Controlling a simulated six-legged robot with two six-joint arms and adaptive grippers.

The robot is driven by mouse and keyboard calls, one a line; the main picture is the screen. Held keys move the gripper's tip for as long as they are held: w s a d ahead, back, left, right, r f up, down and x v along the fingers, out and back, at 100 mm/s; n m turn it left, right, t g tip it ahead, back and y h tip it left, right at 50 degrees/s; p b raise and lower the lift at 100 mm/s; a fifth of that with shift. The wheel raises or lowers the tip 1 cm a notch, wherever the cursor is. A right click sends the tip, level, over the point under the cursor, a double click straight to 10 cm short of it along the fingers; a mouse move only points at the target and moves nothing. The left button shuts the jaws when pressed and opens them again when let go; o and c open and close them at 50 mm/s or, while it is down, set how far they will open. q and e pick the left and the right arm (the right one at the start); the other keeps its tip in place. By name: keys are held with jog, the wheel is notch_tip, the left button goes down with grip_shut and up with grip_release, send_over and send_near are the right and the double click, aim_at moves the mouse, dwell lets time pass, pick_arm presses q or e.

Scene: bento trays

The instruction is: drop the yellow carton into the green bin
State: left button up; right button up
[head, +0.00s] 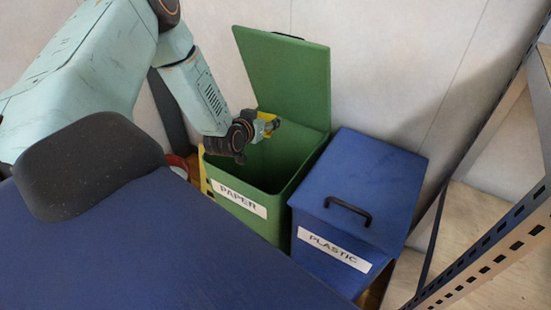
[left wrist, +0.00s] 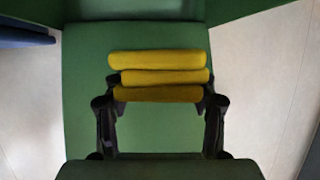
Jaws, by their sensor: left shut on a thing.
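The green bin (head: 240,217), labelled PAPER, stands against the wall with its green lid (head: 287,75) raised. My left gripper (head: 268,125) comes in from the left and is over the open mouth of the bin. It is shut on the yellow carton (head: 260,131), which is mostly hidden by the gripper in the head view. In the left wrist view the yellow carton (left wrist: 160,77) lies crosswise between the two dark fingers, with green surfaces of the bin behind it. My right gripper is not in view.
A blue bin (head: 365,185) labelled PLASTIC stands right of the green bin, its lid closed, with a black handle (head: 348,211) on top. A metal shelf frame (head: 490,240) rises at the right. A partly hidden red-rimmed object (head: 178,162) lies left of the green bin.

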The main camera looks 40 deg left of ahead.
pick_arm(q)
jog(key=o, duration=1)
jog(key=shift+v, duration=3.75)
jog(key=shift+w, duration=0.1)
